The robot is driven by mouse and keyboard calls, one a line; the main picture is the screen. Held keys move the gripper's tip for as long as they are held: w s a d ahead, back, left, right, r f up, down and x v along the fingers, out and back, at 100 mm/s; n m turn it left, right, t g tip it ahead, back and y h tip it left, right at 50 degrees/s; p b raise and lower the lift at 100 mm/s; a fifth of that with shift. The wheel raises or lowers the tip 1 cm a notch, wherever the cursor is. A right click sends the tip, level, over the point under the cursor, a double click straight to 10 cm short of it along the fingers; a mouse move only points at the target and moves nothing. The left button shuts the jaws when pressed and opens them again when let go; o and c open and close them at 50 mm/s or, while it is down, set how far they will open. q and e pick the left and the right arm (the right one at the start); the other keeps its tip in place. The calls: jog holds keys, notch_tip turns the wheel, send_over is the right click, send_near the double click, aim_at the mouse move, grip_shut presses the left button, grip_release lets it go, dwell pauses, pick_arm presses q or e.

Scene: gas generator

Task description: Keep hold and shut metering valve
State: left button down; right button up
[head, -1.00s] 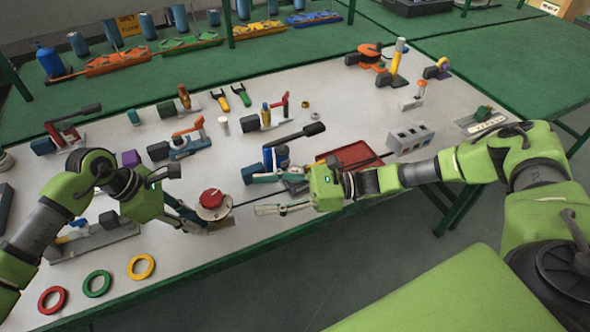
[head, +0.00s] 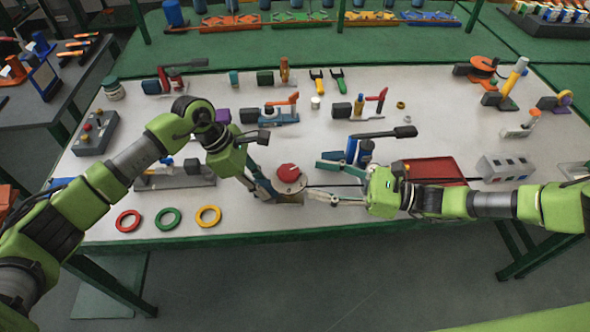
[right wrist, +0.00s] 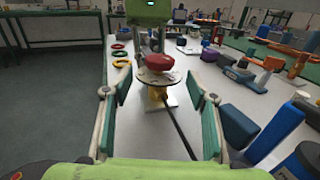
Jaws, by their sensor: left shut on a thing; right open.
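The metering valve has a red knob (head: 289,171) on a round silver plate (head: 291,185), standing upright near the front middle of the table. In the right wrist view the red knob (right wrist: 160,62) sits above the plate (right wrist: 157,77), with a yellowish body (right wrist: 159,96) below. My left gripper (head: 279,195) is shut on the valve body just under the plate, from the left; its exact contact is partly hidden. My right gripper (head: 318,180) is open and empty just right of the valve. Its two fingers (right wrist: 158,97) stand apart on either side of the valve, not touching it.
A thin dark rod (right wrist: 180,135) runs from the valve between my right fingers. A blue device with a black handle (head: 362,148) stands close behind my right gripper. A red tray (head: 435,168) lies to the right. Red, green and yellow rings (head: 168,218) lie at front left.

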aim_at(289, 170)
jog(key=x, duration=0.8)
jog(key=shift+w+a, duration=0.1)
jog(key=shift+a, duration=0.05)
jog(key=c, duration=1.1)
